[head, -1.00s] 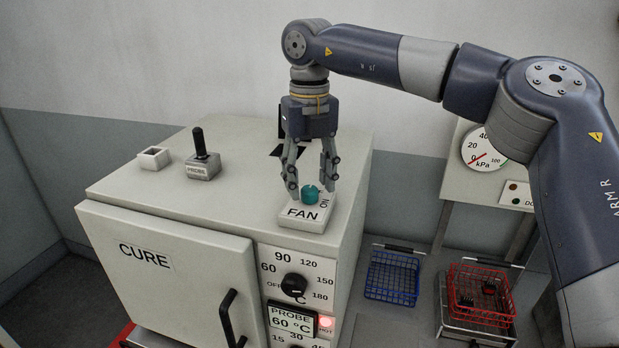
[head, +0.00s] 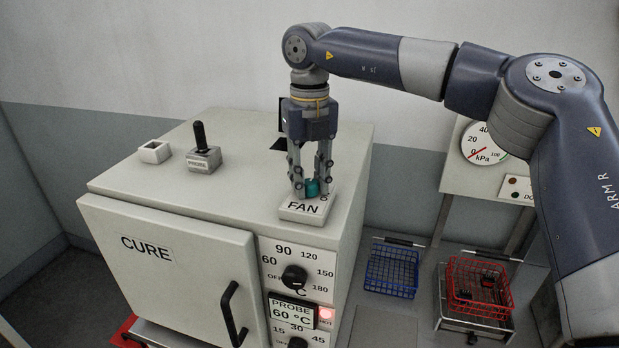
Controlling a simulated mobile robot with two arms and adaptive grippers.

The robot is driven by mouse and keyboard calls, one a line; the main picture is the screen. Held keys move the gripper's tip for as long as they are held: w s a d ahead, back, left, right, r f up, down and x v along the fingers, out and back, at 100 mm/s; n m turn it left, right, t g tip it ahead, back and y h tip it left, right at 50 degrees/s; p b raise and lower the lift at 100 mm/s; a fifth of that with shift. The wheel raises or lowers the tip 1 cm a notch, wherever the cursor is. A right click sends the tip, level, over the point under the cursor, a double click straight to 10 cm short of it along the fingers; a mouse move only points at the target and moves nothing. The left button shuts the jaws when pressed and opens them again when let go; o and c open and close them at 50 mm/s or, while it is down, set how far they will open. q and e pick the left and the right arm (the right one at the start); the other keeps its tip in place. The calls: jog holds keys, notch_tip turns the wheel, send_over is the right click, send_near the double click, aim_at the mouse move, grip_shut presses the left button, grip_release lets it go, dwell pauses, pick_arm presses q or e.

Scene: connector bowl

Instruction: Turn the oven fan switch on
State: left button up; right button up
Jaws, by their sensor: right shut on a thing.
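The fan switch is a teal knob (head: 313,187) on a light base labelled FAN (head: 303,208), on top of the oven (head: 240,180) near its front right. My right gripper (head: 312,190) points straight down over the base, its fingers closed on the teal knob from both sides. The fingers hide part of the knob and most of the ON mark beside it, so I cannot read which way the knob is set. My left gripper is not in view.
On the oven top are a probe holder with a black handle (head: 201,140) and a small open white socket (head: 154,152). The oven front has a dial (head: 294,277) and a door handle (head: 229,310). Blue (head: 391,270) and red (head: 480,287) wire baskets stand at right.

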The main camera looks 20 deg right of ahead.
jog(key=m+b, duration=0.2)
jog(key=m, duration=0.1)
jog(key=shift+f+b, duration=0.15)
jog(key=shift+b, duration=0.25)
jog(key=m+b, duration=0.3)
jog(key=m, duration=0.1)
jog(key=m+b, duration=0.3)
jog(key=m, duration=0.4)
jog(key=m+b, duration=0.1)
jog(key=m, duration=0.1)
jog(key=m+b, duration=0.1)
jog(key=shift+d+r+m, duration=0.1)
jog(key=shift+r+m, duration=0.15)
jog(key=shift+m, duration=0.05)
jog(key=o, duration=1)
jog(key=shift+o, duration=0.4)
